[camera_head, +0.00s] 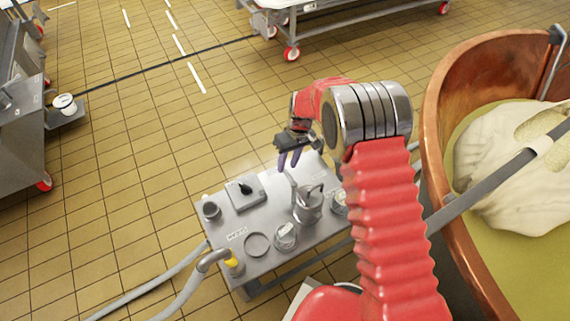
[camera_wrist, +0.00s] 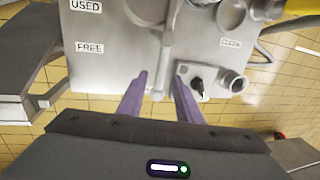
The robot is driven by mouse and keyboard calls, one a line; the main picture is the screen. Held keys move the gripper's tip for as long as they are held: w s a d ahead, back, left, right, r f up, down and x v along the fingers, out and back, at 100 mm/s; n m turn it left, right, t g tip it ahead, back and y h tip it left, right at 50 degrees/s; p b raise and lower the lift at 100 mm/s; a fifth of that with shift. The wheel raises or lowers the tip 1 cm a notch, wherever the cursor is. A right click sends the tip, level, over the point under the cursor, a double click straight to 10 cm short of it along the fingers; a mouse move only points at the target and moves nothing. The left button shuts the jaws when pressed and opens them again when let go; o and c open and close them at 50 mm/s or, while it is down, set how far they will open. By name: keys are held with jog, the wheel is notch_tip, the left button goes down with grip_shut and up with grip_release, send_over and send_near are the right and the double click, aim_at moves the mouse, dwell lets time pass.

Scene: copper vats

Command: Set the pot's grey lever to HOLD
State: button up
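A small grey metal pot (camera_head: 307,208) stands on the steel table. A thin grey lever (camera_head: 292,184) rises at its far left side. In the wrist view a grey lever-like bar (camera_wrist: 161,62) runs from the pot's area at the top edge down between my fingers. My gripper (camera_head: 289,160) has purple fingers, held above the table's far edge. In the wrist view my gripper (camera_wrist: 160,82) is open, with its fingers apart on either side of the bar. I cannot tell whether they touch it. No HOLD mark is readable.
The table (camera_head: 225,228) also carries a box with a black knob (camera_head: 245,190), a cup (camera_head: 211,210), a ring (camera_head: 257,244) and a small round container (camera_head: 286,236). USED and FREE labels (camera_wrist: 89,47) show. A copper vat (camera_head: 436,130) stands right.

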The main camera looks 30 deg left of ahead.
notch_tip(320, 180, up, 12)
jog(key=w+d, duration=0.1)
jog(key=w, duration=0.1)
jog(key=shift+f, duration=0.15)
jog(key=shift+w+d, duration=0.1)
